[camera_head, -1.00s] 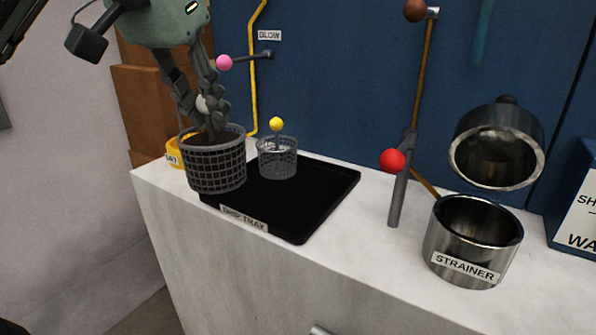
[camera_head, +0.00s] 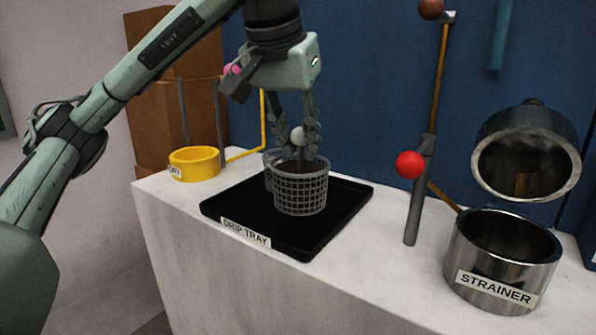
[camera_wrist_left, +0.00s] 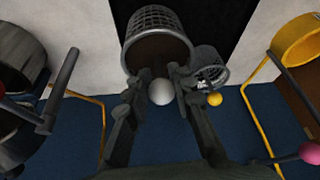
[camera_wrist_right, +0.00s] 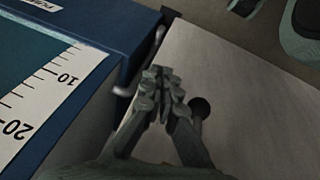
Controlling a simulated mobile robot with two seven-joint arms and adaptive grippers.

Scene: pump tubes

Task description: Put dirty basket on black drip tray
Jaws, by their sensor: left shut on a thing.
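The dirty basket (camera_head: 300,193), grey mesh with brown matter inside and a white ball on top, is upright over the middle of the black drip tray (camera_head: 237,211). I cannot tell whether its bottom touches the tray. My left gripper (camera_head: 298,152) comes from above and is shut on its handle below the white ball (camera_wrist_left: 161,92). A smaller mesh basket (camera_wrist_left: 208,62) with a yellow ball stands close beside it; in the head view it is mostly hidden behind the dirty basket. My right gripper (camera_wrist_right: 160,76) looks shut and empty, away from the tray.
A yellow ring holder (camera_head: 195,163) stands left of the tray. A grey post with a red ball (camera_head: 410,164) and the metal strainer (camera_head: 503,262) stand to the right. The tray's front part is bare. A blue box (camera_wrist_right: 85,30) is near my right gripper.

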